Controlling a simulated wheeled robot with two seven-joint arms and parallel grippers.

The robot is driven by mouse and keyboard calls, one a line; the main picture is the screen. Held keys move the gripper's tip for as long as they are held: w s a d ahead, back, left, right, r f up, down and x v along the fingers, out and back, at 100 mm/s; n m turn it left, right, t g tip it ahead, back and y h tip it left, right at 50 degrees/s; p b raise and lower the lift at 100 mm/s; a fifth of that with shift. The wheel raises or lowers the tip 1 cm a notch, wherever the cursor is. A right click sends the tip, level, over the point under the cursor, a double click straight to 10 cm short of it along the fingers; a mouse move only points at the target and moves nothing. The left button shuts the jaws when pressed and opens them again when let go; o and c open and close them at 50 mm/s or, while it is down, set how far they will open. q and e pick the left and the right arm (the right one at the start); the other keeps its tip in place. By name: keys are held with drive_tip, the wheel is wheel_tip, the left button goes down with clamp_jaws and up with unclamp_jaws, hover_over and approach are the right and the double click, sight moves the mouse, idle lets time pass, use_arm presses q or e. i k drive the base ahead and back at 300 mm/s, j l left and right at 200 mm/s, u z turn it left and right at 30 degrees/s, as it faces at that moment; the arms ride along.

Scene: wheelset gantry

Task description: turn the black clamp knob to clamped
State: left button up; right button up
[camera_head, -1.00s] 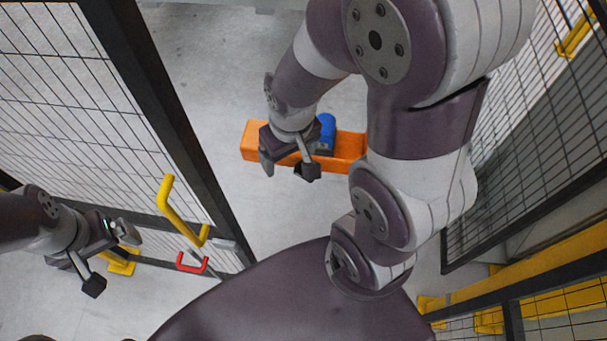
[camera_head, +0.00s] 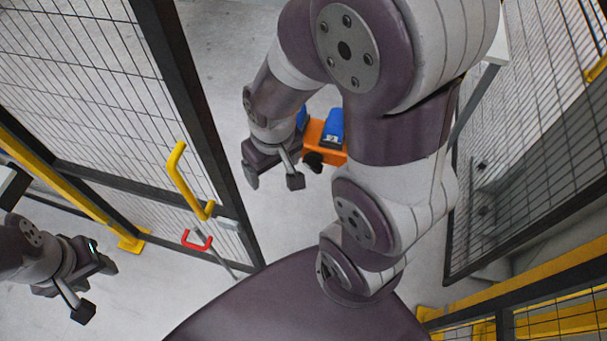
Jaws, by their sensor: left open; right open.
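A black knob (camera_head: 314,161) sits on the near left side of an orange beam (camera_head: 331,151). Its marking is too small to read, so I cannot tell its setting. Blue parts (camera_head: 333,124) stand on the beam. My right gripper (camera_head: 272,181) is open and empty, just left of the knob and apart from it in the picture. My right arm hides part of the beam. My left gripper (camera_head: 96,288) is open and empty at the lower left, far from the beam.
A mesh gate with a black post (camera_head: 190,95), a yellow handle (camera_head: 181,180) and a red handle (camera_head: 197,241) stands between my two grippers. Mesh fencing (camera_head: 535,150) is on the right, with yellow rails (camera_head: 555,257) below. The grey floor around the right gripper looks clear.

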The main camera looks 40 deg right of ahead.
sight(313, 161)
drive_tip(key=k+j+z, duration=0.1)
drive_tip(key=z, duration=1.6)
drive_tip(key=k+l, duration=0.05)
drive_tip(key=l, duration=0.05)
